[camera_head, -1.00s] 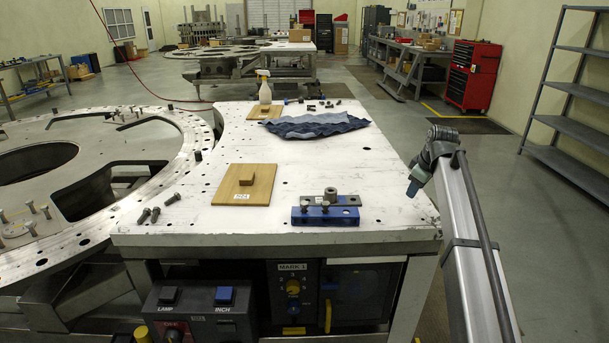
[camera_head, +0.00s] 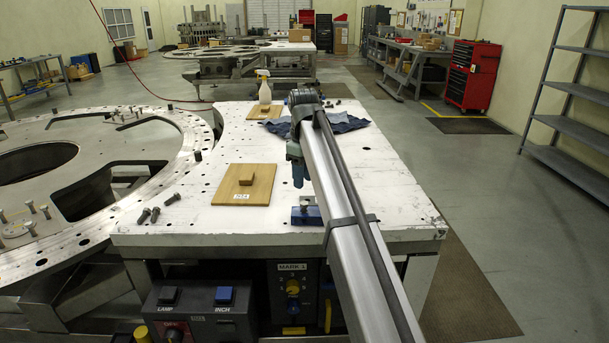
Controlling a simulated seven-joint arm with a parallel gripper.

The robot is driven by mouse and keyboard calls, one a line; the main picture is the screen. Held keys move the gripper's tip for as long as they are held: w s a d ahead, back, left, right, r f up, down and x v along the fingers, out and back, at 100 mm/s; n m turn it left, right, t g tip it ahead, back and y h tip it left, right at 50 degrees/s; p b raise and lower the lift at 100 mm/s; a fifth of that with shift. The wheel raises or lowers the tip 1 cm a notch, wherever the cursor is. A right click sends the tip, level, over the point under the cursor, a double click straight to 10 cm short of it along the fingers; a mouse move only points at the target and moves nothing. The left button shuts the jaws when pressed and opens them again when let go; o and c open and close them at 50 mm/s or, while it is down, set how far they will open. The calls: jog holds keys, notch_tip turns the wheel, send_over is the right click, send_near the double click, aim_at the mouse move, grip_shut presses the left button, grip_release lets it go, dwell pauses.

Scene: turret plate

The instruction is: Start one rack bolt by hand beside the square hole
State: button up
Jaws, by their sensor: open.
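Several dark loose bolts (camera_head: 155,214) lie at the front left of the white table, beside the ring plate. More bolts (camera_head: 45,211) stand upright in the ring plate (camera_head: 180,165) at the left. I cannot make out which hole is the square one. My gripper (camera_head: 298,182) hangs from the arm's end above the table, to the right of the wooden board and behind the blue fixture. It looks empty, and its fingers are too small to see clearly. It is apart from the loose bolts.
A wooden board (camera_head: 228,192) with a small block lies left of my gripper. A spray bottle (camera_head: 265,92) and crumpled blue cloth (camera_head: 345,123) are at the back. The table's right side is clear.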

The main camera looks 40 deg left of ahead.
aim_at(304, 202)
jog(key=shift+f, duration=3.95)
grip_shut()
jog(key=shift+r, duration=0.2)
jog(key=shift+r, duration=2.05)
jog(key=shift+w, duration=0.1)
